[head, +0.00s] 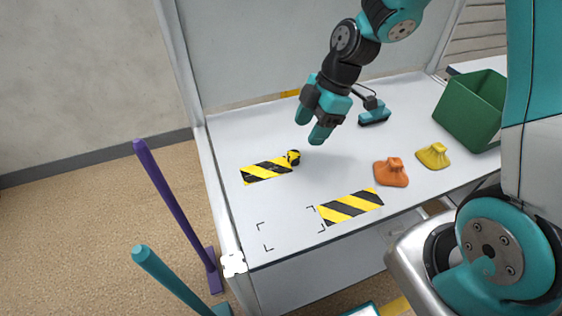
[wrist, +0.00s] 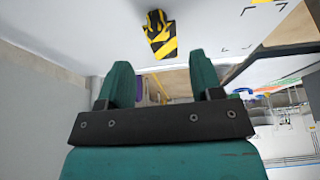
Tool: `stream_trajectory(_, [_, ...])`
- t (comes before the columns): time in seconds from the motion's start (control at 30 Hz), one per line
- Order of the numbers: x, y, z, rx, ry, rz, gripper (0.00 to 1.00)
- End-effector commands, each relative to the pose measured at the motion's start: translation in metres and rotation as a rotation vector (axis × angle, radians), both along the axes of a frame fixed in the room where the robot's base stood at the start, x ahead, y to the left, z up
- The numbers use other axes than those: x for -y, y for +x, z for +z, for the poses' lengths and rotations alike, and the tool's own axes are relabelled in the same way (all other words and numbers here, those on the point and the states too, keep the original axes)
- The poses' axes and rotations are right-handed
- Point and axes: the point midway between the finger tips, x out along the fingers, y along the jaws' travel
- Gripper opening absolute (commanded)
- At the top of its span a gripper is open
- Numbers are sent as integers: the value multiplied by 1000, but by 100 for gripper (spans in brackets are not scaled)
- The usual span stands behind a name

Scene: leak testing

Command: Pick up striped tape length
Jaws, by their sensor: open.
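A yellow-and-black striped tape length (head: 266,172) lies on the white bench top, left of centre, with a raised curled end (head: 293,157) at its right. In the wrist view the striped tape with its curl (wrist: 162,40) shows near the top centre, beyond the fingertips. A second striped strip (head: 350,206) lies flat nearer the front edge. My gripper (head: 311,125) is open and empty, above the bench, up and to the right of the curled tape. Its two teal fingers also show apart in the wrist view (wrist: 162,75). They touch nothing.
A green bin (head: 470,108) is at the back right. A teal brush-like tool (head: 374,113) lies behind my gripper. Black corner marks bound bare surface at the front. A purple post (head: 175,205) stands left, off the bench.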

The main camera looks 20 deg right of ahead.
Motion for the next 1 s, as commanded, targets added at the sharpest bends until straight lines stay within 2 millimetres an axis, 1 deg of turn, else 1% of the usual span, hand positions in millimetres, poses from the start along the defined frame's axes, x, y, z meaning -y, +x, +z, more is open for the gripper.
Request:
stream_trajectory(0.03, [-4, -1, -9, -6, 0, 2, 60])
stream_trajectory(0.1, [-7, -1, -18, -4, -1, 2, 60])
stream_trajectory(0.33, [-14, 0, -32, -2, 0, 0, 60])
stream_trajectory(0.6, [-29, 2, -68, -3, 0, 0, 60])
stream_trajectory(0.7, [-31, 3, -74, -2, -1, -1, 60])
stream_trajectory(0.9, [-31, 3, -74, 1, -1, -1, 60])
stream_trajectory(0.93, [-31, 3, -74, 1, -1, -1, 57])
stream_trajectory(0.97, [-31, 3, -74, 1, -1, -1, 50])
stream_trajectory(1.0, [-31, 3, -74, 1, -1, -1, 41])
